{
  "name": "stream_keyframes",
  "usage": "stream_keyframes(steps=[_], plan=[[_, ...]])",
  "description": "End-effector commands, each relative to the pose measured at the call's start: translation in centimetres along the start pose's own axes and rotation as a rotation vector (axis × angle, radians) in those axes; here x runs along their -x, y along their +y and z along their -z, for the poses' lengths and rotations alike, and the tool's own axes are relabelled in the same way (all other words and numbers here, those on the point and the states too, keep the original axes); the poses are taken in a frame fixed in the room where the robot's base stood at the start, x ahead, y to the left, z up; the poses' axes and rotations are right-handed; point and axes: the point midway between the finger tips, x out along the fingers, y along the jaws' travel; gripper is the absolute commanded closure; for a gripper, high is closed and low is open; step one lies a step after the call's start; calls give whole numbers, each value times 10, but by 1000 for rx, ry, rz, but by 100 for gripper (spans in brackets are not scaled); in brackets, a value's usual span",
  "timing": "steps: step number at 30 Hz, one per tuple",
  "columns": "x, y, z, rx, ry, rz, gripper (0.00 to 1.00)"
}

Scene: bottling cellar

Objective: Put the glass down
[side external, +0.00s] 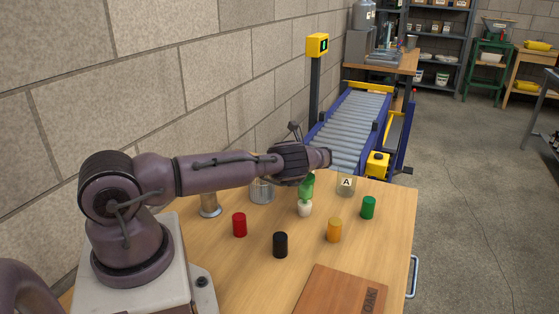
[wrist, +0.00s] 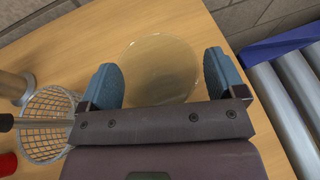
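In the wrist view, the clear glass (wrist: 161,58) shows as a faint round outline between the two blue finger pads of my gripper (wrist: 159,77). In the side view, my wrist hides the fingers and I cannot make out the held glass.
A roller conveyor (side external: 350,125) stands beyond.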

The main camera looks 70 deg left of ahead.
Motion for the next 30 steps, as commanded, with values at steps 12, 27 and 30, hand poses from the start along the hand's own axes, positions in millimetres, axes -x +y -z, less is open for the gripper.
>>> stream_keyframes(steps=[12,27,30], plan=[[18,-1,-3,0,1,4,11],[111,0,-2,0,2,1,11],[119,0,-3,2,2,0,11]])
